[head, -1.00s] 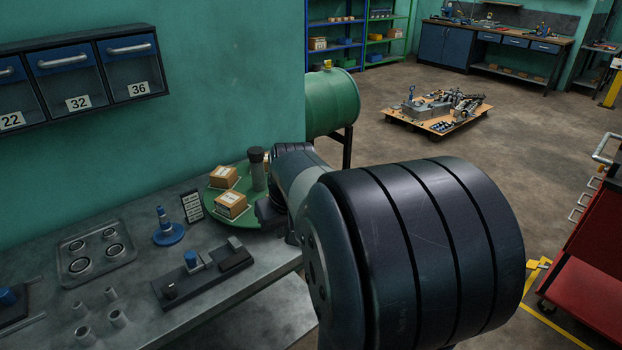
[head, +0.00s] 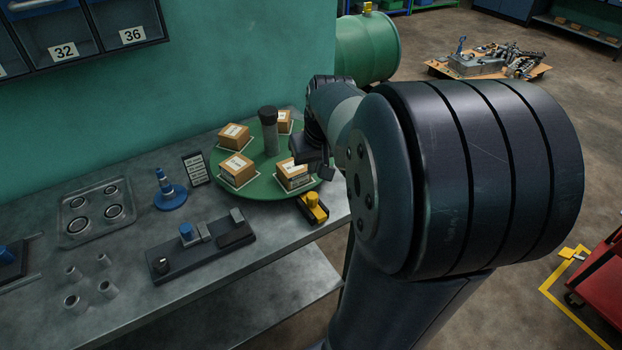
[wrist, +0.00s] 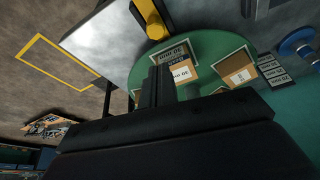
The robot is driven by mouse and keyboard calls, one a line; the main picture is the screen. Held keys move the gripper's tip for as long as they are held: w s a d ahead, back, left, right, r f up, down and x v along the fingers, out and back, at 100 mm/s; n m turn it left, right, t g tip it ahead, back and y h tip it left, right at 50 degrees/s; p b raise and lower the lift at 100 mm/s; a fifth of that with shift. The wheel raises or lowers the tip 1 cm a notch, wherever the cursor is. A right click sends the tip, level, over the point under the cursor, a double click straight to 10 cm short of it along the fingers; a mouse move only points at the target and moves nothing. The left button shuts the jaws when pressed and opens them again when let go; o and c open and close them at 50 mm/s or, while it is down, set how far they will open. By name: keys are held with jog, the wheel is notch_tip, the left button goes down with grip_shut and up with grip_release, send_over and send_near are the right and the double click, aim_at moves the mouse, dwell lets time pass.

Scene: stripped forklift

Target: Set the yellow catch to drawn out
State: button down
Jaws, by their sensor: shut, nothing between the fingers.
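The yellow catch (head: 313,207) is a yellow knob on a black and yellow block at the bench's front edge, just before the green turntable. It also shows at the top of the wrist view (wrist: 150,18), cut by the frame edge. I cannot tell whether its knob is in or drawn out. My gripper (head: 326,172) is above the turntable's right front rim, behind and above the catch and apart from it. In the wrist view its dark fingers (wrist: 164,82) are together and empty. My forearm hides part of the area to the right.
The green turntable (head: 210,183) carries several boxes and a dark-capped grey post (head: 268,130). A black fixture with a blue knob (head: 186,232), a blue stand (head: 168,192) and a tray (head: 70,238) lie to the left. A green tank (head: 366,48) stands behind my arm.

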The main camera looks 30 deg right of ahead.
aim_at(315, 196)
jog(key=x, duration=0.9)
jog(key=shift+w+f, duration=0.15)
jog(key=shift+f, duration=0.25)
jog(key=shift+s, duration=1.55)
